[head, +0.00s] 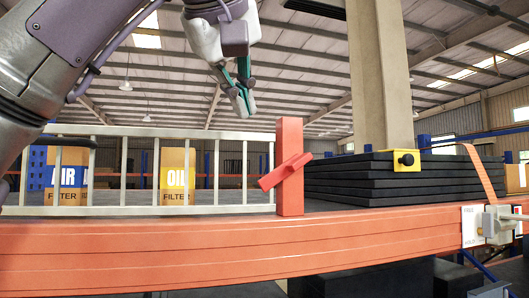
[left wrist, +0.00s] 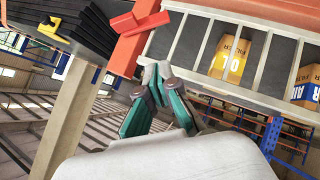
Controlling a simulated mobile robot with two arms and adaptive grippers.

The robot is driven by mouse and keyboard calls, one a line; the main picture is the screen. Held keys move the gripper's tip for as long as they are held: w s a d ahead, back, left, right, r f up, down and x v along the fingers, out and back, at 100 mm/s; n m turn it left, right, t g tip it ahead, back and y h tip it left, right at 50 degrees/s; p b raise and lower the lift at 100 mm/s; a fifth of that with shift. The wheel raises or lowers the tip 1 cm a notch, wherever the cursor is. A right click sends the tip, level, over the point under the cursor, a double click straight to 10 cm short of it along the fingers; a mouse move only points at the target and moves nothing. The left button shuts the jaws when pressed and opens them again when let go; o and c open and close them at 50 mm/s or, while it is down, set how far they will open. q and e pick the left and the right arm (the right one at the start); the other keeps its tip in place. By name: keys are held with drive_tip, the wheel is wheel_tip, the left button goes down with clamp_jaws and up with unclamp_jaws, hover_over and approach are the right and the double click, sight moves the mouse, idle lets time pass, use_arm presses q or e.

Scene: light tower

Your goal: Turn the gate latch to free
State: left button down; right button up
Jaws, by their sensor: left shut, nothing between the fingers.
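The red gate latch (head: 285,171) is a short bar on the front of an orange-red post (head: 290,135). It is tilted, its left end lower than its right. The post stands at the right end of the pale barred gate (head: 125,170). In the left wrist view the latch (left wrist: 137,21) shows above the fingertips, with the gate (left wrist: 190,45) to its right. My left gripper (head: 243,103) is shut and empty, above and left of the latch, pointing down. It also shows in the left wrist view (left wrist: 157,72), apart from latch and post. My right gripper is not in view.
An orange beam (head: 200,250) runs across below the gate. Black stacked plates (head: 350,180) with a yellow bracket (head: 440,146) lie right of the post, by a tall column (head: 380,80). A labelled plate with a grey device (head: 497,224) sits at far right. Filter boxes (head: 177,170) stand behind the gate.

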sight(265, 157)
use_arm(q)
drive_tip(key=p+x, duration=0.2)
drive_tip(key=x, duration=0.5)
drive_tip(key=shift+w, duration=0.25)
drive_tip(key=shift+w+d+f+p, duration=0.1)
drive_tip(key=shift+d+f+p, duration=0.4)
drive_tip(key=shift+f, duration=0.55)
drive_tip(key=shift+d+f, duration=0.6)
drive_tip(key=shift+a, duration=0.1)
